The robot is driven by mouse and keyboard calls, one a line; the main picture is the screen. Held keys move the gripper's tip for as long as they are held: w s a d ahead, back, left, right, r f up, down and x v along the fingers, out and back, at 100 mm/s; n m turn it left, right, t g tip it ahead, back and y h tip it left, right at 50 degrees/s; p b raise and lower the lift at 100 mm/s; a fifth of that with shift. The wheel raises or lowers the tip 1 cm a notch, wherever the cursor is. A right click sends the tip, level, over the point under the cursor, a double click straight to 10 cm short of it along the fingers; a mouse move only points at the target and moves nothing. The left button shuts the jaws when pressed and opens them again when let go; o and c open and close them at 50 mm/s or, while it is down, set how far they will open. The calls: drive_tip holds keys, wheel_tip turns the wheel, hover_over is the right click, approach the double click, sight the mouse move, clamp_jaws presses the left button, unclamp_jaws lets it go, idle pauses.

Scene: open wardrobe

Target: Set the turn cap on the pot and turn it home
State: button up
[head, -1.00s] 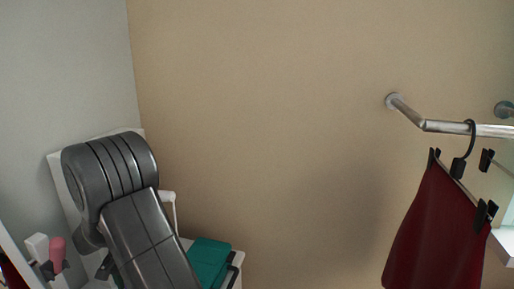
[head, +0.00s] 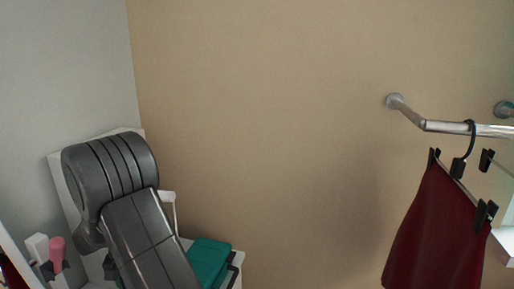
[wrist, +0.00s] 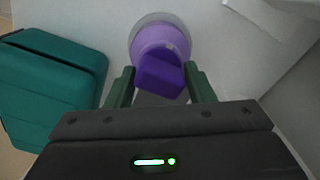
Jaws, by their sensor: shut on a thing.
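The turn cap (wrist: 160,76) is purple, with a raised grip block, and shows in the wrist view between my fingers. My gripper (wrist: 160,84) is shut on the cap's grip block. A pale, translucent round rim (wrist: 160,18) shows around and beyond the cap; it looks like the pot, mostly hidden under the cap. I cannot tell whether the cap is seated on it or just above it. In the head view my arm hides the cap and the pot.
A teal box (wrist: 45,85) stands close to the left of my gripper in the wrist view and also shows in the head view (head: 208,260). A white surface and wall surround the pot. At the right, a dark red skirt (head: 435,235) hangs from a metal rail (head: 455,127).

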drive_tip(key=m, duration=0.3)
clamp_jaws()
drive_tip(key=m, duration=0.9)
drive_tip(key=shift+m, duration=0.4)
drive_tip(key=m, duration=0.4)
drive_tip(key=o, duration=1)
unclamp_jaws()
